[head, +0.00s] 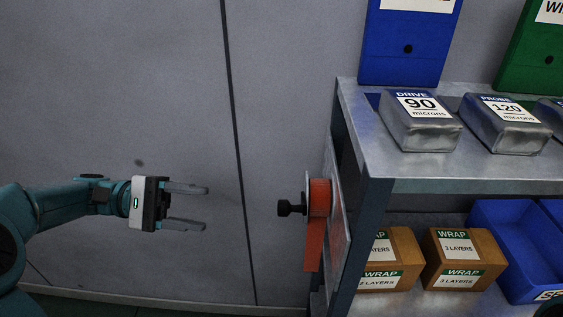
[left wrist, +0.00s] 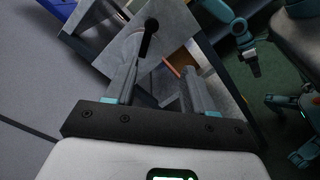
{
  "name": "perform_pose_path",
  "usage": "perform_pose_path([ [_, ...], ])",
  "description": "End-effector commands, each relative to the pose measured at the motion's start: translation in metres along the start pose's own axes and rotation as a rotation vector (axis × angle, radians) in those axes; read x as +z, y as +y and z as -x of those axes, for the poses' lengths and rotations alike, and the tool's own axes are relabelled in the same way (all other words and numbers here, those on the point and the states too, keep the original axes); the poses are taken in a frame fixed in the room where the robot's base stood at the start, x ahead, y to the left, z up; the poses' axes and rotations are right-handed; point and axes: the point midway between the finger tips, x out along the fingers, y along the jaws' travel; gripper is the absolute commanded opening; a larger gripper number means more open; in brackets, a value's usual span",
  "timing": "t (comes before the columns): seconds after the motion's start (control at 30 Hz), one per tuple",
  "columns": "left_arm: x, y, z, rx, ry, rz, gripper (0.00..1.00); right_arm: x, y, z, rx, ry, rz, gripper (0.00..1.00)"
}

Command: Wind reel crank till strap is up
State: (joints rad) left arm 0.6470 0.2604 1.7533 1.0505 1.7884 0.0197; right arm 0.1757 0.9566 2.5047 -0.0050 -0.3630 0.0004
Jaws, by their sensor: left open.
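The reel (head: 320,197) is an orange-red part on the side panel at the left end of the metal rack. Its black crank knob (head: 290,208) sticks out to the left, and an orange strap (head: 314,245) hangs below the reel. My left gripper (head: 205,208) is open and empty, to the left of the knob with a clear gap, fingers pointing at it. In the left wrist view the black knob (left wrist: 149,38) shows ahead, above and between the open fingers (left wrist: 163,72). The reel's face is mostly hidden there. My right gripper cannot be made out surely.
The rack's upper shelf (head: 440,186) holds silver packs (head: 419,122) and blue and green binders (head: 408,45). Below are brown wrap boxes (head: 462,257) and a blue bin (head: 515,240). A plain grey wall (head: 150,90) stands behind; the space between gripper and knob is free.

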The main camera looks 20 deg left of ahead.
Motion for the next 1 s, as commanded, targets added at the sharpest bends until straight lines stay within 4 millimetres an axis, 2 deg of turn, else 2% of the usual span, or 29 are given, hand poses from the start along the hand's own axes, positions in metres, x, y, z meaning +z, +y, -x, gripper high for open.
perform_pose_path([
  [0.03,0.011,0.015,0.0,0.004,-0.005,0.012,0.54,0.001,-0.007,0.021,0.0,-0.001,0.0,0.43],
  [0.07,0.011,0.016,0.0,0.005,-0.007,0.015,0.54,0.001,-0.009,0.024,0.0,-0.001,0.0,0.43],
  [0.23,0.012,0.019,-0.004,0.007,-0.009,0.018,0.54,0.001,-0.01,0.027,0.0,-0.001,0.0,0.43],
  [0.33,0.011,0.018,-0.017,0.006,-0.011,0.017,0.54,0.001,-0.009,0.025,0.0,-0.001,0.0,0.43],
  [0.8,0.014,0.018,-0.124,0.004,-0.012,0.015,0.54,0.001,-0.011,0.03,0.0,-0.001,0.0,0.43],
  [1.0,0.013,0.018,-0.153,0.006,-0.009,0.014,0.54,0.001,-0.011,0.031,0.0,-0.001,0.0,0.43],
])
